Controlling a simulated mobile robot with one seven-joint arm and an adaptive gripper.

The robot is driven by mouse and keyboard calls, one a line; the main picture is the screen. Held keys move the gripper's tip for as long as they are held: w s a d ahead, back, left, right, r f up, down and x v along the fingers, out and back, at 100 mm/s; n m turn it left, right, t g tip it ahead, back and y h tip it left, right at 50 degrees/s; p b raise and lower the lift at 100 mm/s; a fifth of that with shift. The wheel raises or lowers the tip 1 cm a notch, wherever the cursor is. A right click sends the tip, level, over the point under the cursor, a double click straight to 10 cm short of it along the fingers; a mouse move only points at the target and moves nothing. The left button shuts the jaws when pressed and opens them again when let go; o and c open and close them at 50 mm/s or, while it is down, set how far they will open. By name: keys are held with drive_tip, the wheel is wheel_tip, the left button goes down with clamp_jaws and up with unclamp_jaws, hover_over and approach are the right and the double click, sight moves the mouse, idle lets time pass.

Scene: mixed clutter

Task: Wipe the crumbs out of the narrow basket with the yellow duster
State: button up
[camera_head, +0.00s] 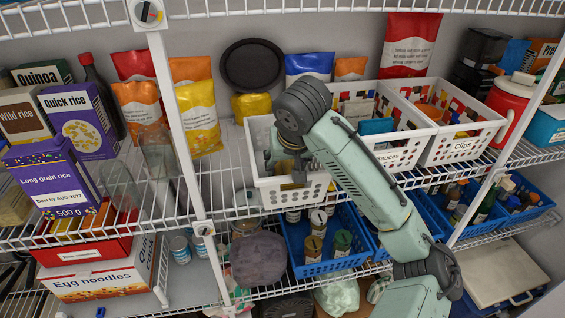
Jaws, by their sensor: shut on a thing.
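The narrow white basket (257,135) stands on the middle wire shelf, left of two wider white baskets. My gripper (288,168) reaches down into it from above, near its front wall. It is shut on a dull yellow patch of cloth, the yellow duster (285,166), which shows only in part between and below the fingers. My arm and the basket's front wall hide much of the basket floor. I cannot make out any crumbs at this size.
A white basket labelled Sauces (395,155) stands close on the right, and one labelled Clips (455,150) beyond it. A white shelf post (180,125) and glass jars (158,155) are on the left. A black round pan (252,65) and packets stand behind. Blue crates (300,240) are below.

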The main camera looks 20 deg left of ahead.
drive_tip(key=shift+s+d, duration=0.55)
drive_tip(key=shift+s, duration=0.25)
drive_tip(key=shift+s+d, duration=0.6)
drive_tip(key=shift+s, duration=0.25)
drive_tip(key=shift+s+d, duration=0.55)
drive_tip(key=shift+s, duration=0.25)
drive_tip(key=shift+r, duration=0.1)
drive_tip(key=shift+r, duration=2.95)
drive_tip(key=shift+r, duration=0.15)
wheel_tip(320, 180, up, 3)
drive_tip(key=shift+f, duration=0.15)
drive_tip(key=shift+a, duration=0.1)
